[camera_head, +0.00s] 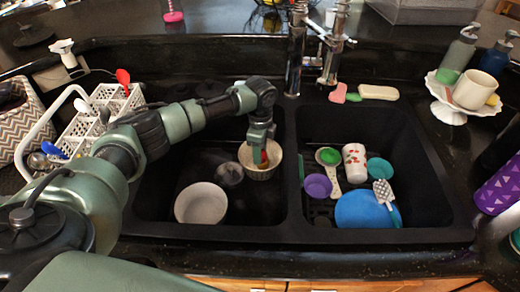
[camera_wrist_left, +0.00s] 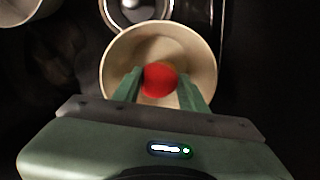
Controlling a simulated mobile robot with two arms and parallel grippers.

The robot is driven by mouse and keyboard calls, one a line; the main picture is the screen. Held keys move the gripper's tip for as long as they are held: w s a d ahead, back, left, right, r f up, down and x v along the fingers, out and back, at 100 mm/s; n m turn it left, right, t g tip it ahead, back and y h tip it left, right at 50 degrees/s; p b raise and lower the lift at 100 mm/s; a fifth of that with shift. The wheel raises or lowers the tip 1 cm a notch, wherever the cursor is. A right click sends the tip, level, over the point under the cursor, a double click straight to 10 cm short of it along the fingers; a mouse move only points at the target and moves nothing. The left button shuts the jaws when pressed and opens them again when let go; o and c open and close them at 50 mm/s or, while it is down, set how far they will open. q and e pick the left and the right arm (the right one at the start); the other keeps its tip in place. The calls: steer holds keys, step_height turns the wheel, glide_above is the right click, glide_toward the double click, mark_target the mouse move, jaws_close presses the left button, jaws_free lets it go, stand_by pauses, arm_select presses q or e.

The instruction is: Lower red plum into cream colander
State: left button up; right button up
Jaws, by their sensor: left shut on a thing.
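The red plum (camera_wrist_left: 160,79) is between the two fingers of my left gripper (camera_wrist_left: 161,88), which is shut on it. In the left wrist view the plum lies over the inside of a cream round bowl-like vessel, the cream colander (camera_wrist_left: 118,62). In the head view my left gripper (camera_head: 262,158) points down into the colander (camera_head: 254,172), which stands in the left basin. Only a small bit of the plum (camera_head: 264,156) shows there. I cannot tell whether the plum touches the colander's bottom. My right gripper is not in view.
A white bowl (camera_head: 201,203) and a clear glass (camera_head: 229,173) are in the left basin near the colander. The divider (camera_head: 292,175) stands close on its right. The right basin holds a blue plate (camera_head: 362,211), a patterned cup (camera_head: 354,161) and small bowls. The faucet (camera_head: 295,50) rises behind.

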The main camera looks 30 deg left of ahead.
arm_select(q)
steer(key=o, duration=1.4)
steer(key=shift+o, duration=0.2)
